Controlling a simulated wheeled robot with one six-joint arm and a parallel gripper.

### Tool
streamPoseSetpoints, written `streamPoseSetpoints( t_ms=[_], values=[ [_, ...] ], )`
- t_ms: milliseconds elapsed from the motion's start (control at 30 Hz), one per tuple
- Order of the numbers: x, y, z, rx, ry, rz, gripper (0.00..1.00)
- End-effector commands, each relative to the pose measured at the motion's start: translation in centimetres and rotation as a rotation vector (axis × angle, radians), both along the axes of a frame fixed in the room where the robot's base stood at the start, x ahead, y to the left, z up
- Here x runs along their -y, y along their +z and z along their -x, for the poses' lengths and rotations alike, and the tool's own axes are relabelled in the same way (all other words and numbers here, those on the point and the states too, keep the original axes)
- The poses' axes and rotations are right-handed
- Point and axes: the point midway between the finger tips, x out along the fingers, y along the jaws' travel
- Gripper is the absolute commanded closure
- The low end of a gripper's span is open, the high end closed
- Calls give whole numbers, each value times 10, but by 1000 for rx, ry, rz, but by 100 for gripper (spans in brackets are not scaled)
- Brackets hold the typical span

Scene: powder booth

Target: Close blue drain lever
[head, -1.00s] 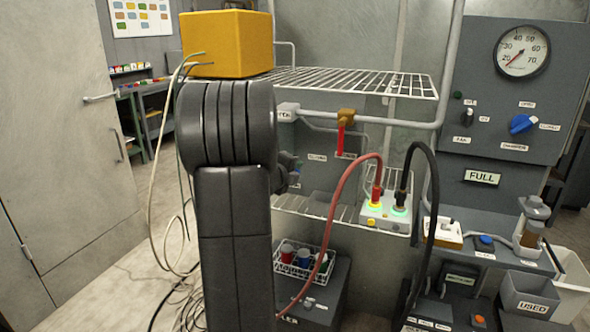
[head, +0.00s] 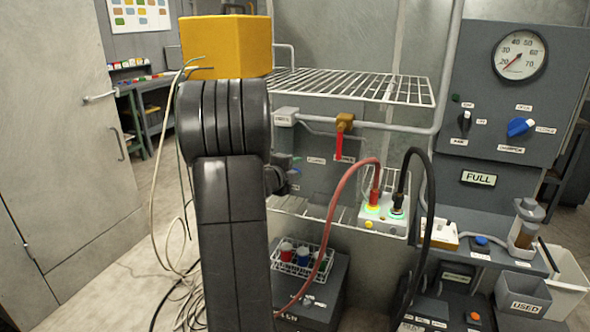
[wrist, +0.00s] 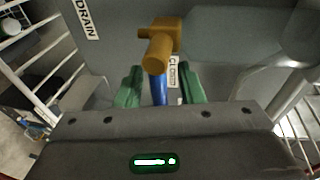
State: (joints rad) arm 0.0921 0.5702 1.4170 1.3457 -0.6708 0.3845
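The blue drain lever (wrist: 159,91) hangs from a brass valve (wrist: 163,45) in the wrist view, beside a white DRAIN label (wrist: 85,17). It points down toward my gripper. My gripper (wrist: 160,90) has a green fingertip on each side of the lever, with visible gaps on both sides, so it is open around the lever and not clamped. A label reading CLOSED, partly covered, lies behind the lever at its right. In the head view my arm hides most of the gripper and the blue lever.
A second brass valve with a red lever (head: 338,146) sits right of my arm. A wire shelf (head: 370,87) is above it. A switch box (head: 383,217) with red and black cables stands on the lower shelf. A gauge panel (head: 540,100) is at the far right.

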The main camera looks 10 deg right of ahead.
Motion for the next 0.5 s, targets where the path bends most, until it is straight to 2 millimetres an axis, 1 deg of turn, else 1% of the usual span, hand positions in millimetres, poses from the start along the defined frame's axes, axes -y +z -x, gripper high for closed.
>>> streamPoseSetpoints(
  t_ms=[233,333,467,500],
  values=[
    [0,0,0,1,0,-1,66],
    [-4,1,3,1,1,-1,66],
    [-15,4,15,2,2,-1,66],
    [-20,5,21,2,2,-2,66]
  ],
)
